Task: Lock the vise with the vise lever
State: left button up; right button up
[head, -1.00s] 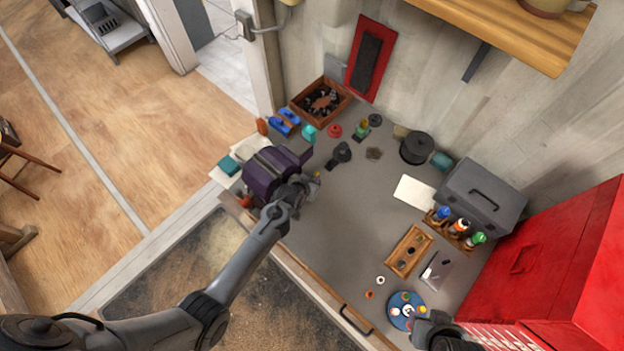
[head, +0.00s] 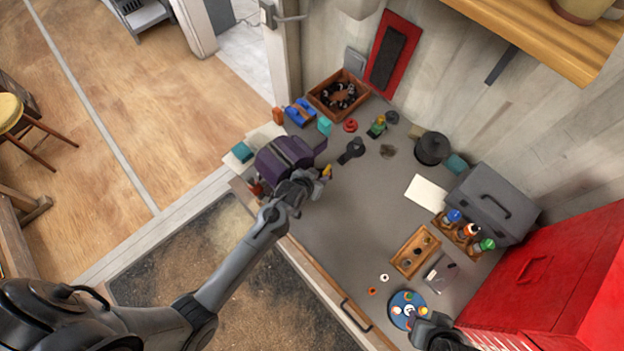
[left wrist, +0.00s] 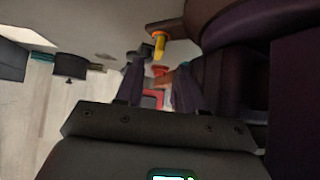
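The purple vise (head: 284,158) sits at the near left corner of the grey workbench. My left gripper (head: 322,181) is at the right side of the vise, close to a small yellow piece (head: 328,170) that looks like the end of the vise lever. In the left wrist view the vise (left wrist: 240,30) fills the right side, and the yellow piece (left wrist: 159,46) is beyond the fingertips. The left gripper (left wrist: 158,78) shows a gap between its fingers and is open, with nothing clearly held. My right gripper (head: 432,330) is at the bottom edge, beside a round blue disc; its fingers are unclear.
The blue disc (head: 407,297) holds several small coloured pieces. A wooden tray (head: 396,262), a grey toolbox (head: 480,180) and a red cabinet (head: 560,270) stand on the right. A wooden box (head: 318,108) is at the back left. The bench middle is mostly clear.

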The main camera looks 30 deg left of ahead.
pick_arm(q)
jog(key=shift+v, duration=2.35)
